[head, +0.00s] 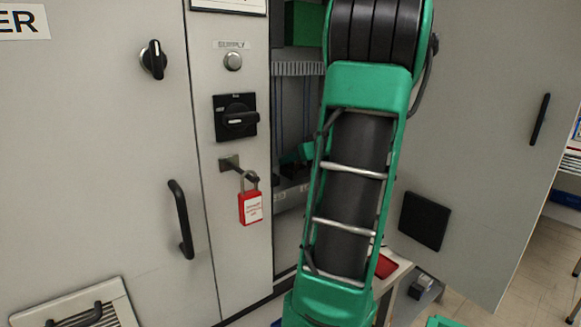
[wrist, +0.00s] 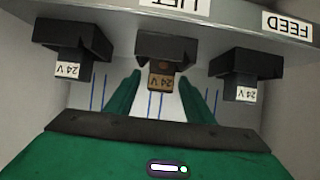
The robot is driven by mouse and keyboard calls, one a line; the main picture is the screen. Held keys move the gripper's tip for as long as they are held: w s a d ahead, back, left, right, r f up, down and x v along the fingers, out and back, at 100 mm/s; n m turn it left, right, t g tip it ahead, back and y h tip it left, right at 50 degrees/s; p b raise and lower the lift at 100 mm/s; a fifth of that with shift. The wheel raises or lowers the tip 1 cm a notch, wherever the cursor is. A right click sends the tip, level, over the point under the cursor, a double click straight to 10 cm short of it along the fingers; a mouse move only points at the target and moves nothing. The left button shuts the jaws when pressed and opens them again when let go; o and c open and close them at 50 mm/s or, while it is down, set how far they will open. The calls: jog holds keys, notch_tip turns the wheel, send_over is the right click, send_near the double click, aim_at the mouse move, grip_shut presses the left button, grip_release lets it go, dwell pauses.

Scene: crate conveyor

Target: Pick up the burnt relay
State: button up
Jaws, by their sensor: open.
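In the wrist view the burnt relay (wrist: 163,48) is the middle one of three, dark with a browned, scorched 24 V label. It sits under a ledge whose middle label is upside down and partly cut off by the frame. My gripper (wrist: 161,82) is open, its two green fingers pointing at the burnt relay, one toward each side of it. I cannot tell whether the fingertips touch it. Nothing is held between them. In the head view my arm covers much of the open cabinet and the relays cannot be made out.
Clean-labelled relays stand on the left (wrist: 72,45) and right (wrist: 246,70), the right one under a FEED label (wrist: 287,27). In the head view a red padlock (head: 250,207) hangs below the rotary switch (head: 236,118). The open cabinet door (head: 470,170) stands right of my arm.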

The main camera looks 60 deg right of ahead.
jog(key=c, duration=1.1)
jog(key=shift+r, duration=0.1)
